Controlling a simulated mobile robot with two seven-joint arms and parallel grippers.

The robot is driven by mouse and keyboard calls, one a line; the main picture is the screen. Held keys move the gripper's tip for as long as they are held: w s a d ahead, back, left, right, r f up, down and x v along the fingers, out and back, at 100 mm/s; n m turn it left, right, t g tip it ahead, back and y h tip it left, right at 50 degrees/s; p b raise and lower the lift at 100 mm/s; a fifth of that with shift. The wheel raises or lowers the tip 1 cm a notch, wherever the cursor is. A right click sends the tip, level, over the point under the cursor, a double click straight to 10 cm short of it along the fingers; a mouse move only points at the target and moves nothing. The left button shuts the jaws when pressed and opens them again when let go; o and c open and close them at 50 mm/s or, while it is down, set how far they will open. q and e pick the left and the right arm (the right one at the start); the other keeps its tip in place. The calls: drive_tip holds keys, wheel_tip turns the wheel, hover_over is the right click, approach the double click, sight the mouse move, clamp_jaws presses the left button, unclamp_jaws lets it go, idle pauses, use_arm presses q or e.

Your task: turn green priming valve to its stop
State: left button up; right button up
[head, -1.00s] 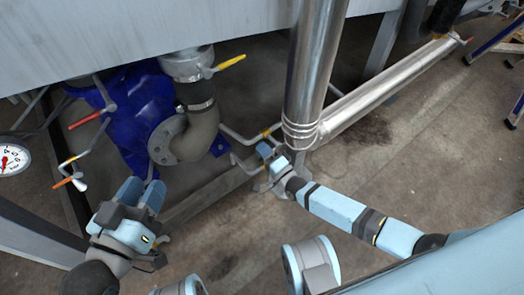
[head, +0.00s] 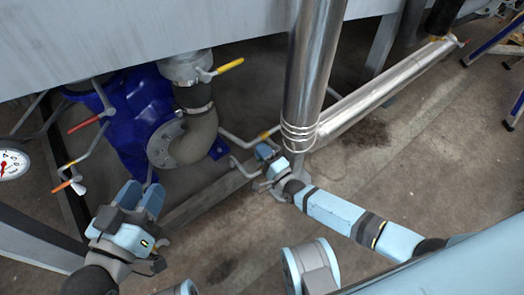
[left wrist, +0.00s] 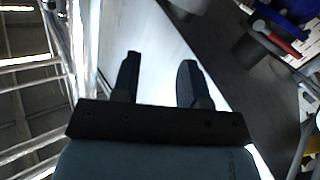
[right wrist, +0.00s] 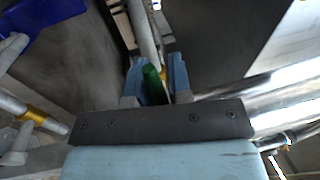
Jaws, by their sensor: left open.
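The green priming valve handle (right wrist: 153,86) shows in the right wrist view between the fingers of my right gripper (right wrist: 158,78). The fingers stand closer together than those of my left gripper and appear closed on the handle. In the head view my right gripper (head: 267,160) is low beside the upright steel pipe, and I cannot make out the green handle there. My left gripper (head: 141,198) is open and empty, in front of the blue pump; its parted fingers also show in the left wrist view (left wrist: 158,75).
A blue pump (head: 133,110) with a grey elbow pipe (head: 192,140) stands at the left. Red (head: 84,125), orange (head: 61,187) and yellow (head: 230,66) handles are around it. A gauge (head: 12,164) is at the far left. The steel pipe (head: 308,80) rises close to my right gripper.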

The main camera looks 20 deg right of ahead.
drive_tip(key=o, duration=0.3)
use_arm(q)
wheel_tip(320, 180, up, 5)
drive_tip(key=t+p, duration=0.2)
drive_tip(key=p, duration=0.1)
drive_tip(key=shift+a+f+n, duration=0.1)
drive_tip(key=shift+a+n, duration=0.05)
drive_tip(key=shift+n, duration=0.15)
use_arm(e)
drive_tip(key=v, duration=1.4)
use_arm(q)
drive_tip(key=shift+f, duration=0.1)
